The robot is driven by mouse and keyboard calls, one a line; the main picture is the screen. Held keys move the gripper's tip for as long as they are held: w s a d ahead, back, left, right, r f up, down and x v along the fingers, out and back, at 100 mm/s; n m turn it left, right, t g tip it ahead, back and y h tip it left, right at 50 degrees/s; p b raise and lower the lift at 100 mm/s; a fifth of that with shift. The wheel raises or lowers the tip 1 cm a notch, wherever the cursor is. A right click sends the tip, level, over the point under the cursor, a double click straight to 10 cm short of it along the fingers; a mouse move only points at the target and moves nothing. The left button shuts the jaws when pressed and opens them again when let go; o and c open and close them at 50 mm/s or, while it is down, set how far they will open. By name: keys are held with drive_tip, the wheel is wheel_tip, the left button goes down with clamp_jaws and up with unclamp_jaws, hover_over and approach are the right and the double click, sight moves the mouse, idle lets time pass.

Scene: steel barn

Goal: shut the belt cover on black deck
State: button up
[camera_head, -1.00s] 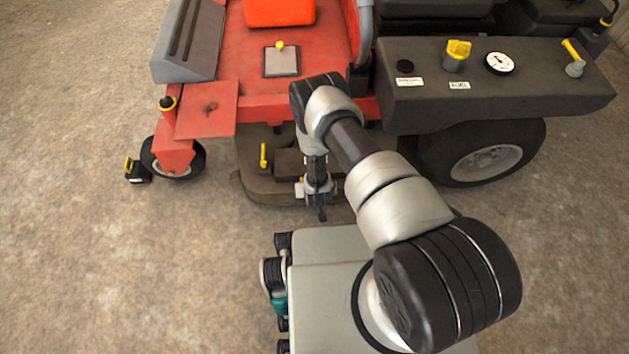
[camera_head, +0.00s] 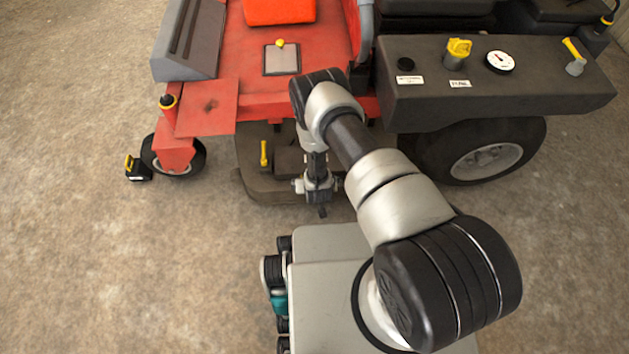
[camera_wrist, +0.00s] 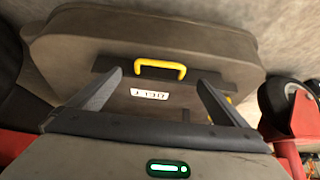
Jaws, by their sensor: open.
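The black deck (camera_head: 262,187) sits low under the red mower body, and it also shows in the wrist view (camera_wrist: 80,35). The belt cover (camera_wrist: 190,98) is a dark panel on it with a white label and a yellow handle (camera_wrist: 160,66). In the head view the cover (camera_head: 287,160) is partly hidden by my arm. I cannot tell how far open it stands. My gripper (camera_wrist: 160,82) is open and empty, its fingers on either side of the handle in the picture. In the head view my gripper (camera_head: 318,192) hangs over the deck's near edge.
A yellow lever (camera_head: 264,154) stands on the deck left of the cover. A caster wheel (camera_head: 174,157) is further left, a large rear wheel (camera_head: 487,158) to the right. A dark console (camera_head: 495,85) overhangs at right.

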wheel_tip(320, 180, up, 10)
drive_tip(key=p, duration=0.3)
drive_tip(key=shift+f, duration=0.2)
idle(0.3)
